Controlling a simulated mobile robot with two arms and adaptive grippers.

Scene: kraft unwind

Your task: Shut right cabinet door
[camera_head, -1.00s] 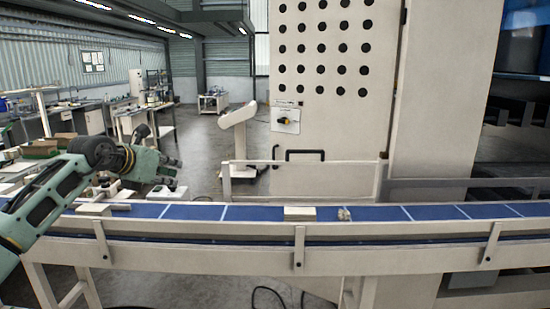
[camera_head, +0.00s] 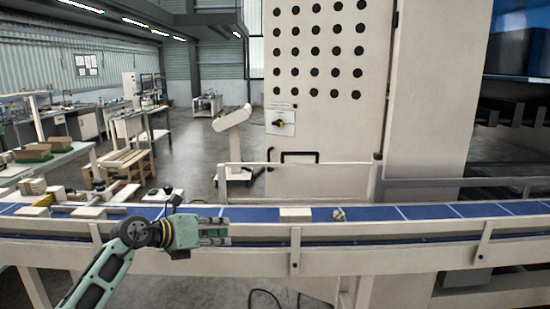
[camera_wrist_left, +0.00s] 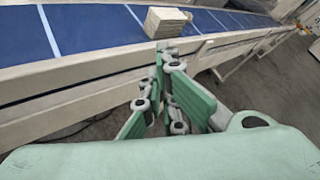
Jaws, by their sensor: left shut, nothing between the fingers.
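The tall cream cabinet door (camera_head: 312,120) carries rows of round black holes, a yellow-and-black rotary switch (camera_head: 279,122) and a black handle (camera_head: 299,156). It stands behind the conveyor; I cannot tell whether it is fully closed. My left gripper (camera_head: 228,232) is at the near side of the conveyor, left of the door and apart from it. In the left wrist view the left gripper (camera_wrist_left: 172,92) is shut and empty, with the conveyor edge in front. My right gripper is not in view.
A blue-belted conveyor (camera_head: 430,212) runs across in front of the cabinet. A pale block (camera_head: 297,214) and a small grey piece (camera_head: 338,214) lie on it. Workbenches fill the left; open floor (camera_head: 190,150) lies between.

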